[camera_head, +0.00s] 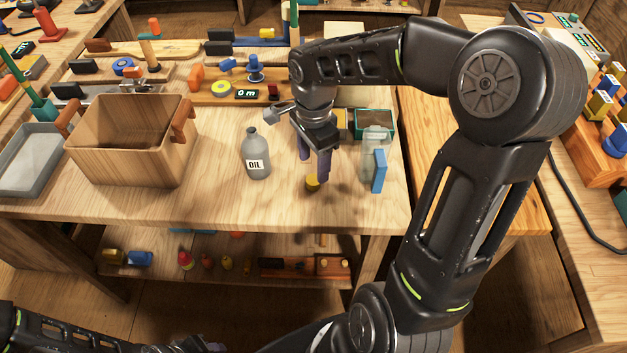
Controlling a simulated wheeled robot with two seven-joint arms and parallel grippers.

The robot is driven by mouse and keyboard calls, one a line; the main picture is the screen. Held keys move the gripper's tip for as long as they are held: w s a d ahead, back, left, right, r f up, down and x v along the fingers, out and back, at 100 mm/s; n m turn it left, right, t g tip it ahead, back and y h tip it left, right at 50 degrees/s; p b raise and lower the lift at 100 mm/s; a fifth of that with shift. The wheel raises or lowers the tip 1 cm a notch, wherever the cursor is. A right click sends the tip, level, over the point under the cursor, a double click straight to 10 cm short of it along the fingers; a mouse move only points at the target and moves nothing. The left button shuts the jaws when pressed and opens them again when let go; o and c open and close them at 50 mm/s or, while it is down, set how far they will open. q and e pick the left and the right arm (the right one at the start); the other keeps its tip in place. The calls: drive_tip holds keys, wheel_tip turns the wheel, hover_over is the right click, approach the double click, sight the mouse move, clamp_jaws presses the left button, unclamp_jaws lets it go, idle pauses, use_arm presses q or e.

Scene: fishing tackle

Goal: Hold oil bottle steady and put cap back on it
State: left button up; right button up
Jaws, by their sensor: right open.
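The grey oil bottle (257,166) stands upright on the wooden table, with a white label reading OIL. Its neck points up and shows no yellow cap on it. A small yellow cap (312,183) sits on the table to the right of the bottle. My right gripper (315,168) is open, pointing down with its fingers just above and around the cap's place; I cannot tell whether they touch it. My left arm shows only at the bottom left edge, far from the bottle, and its fingers cannot be seen.
A wooden box with handles (125,167) stands left of the bottle, with a grey tray (27,165) beyond it. A clear container (369,155) and a blue block (379,171) stand to the right. Tackle boards line the back. The table front is clear.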

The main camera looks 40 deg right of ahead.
sight(314, 179)
drive_tip(key=shift+f+p, duration=0.35)
drive_tip(key=shift+f, duration=2.25)
clamp_jaws()
